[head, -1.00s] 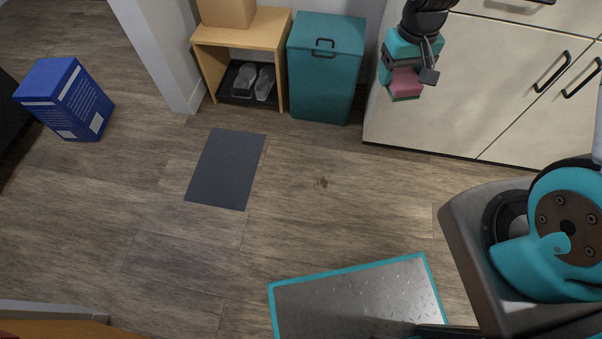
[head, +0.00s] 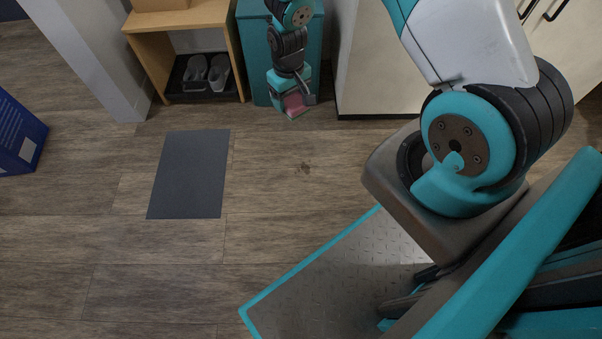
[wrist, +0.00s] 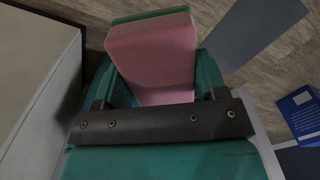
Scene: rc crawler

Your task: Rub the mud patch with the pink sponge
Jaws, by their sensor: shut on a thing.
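The pink sponge (wrist: 152,62) with a green layer is between the jaws of my gripper in the wrist view. It also shows small in the head view (head: 293,104). My gripper (head: 292,92) is shut on it and points down, in front of the teal bin. The mud patch (head: 303,168) is a small brown smudge on the wood floor, nearer the camera than the sponge in the head view. Sponge and patch are apart. The patch is not visible in the wrist view.
A dark mat (head: 190,175) lies left of the mud patch. A wooden shoe bench (head: 240,60) and a teal bin (head: 255,70) stand at the back, with cream cabinets (head: 375,75) to the right. A blue box (head: 18,138) is at the left edge. The floor around the patch is clear.

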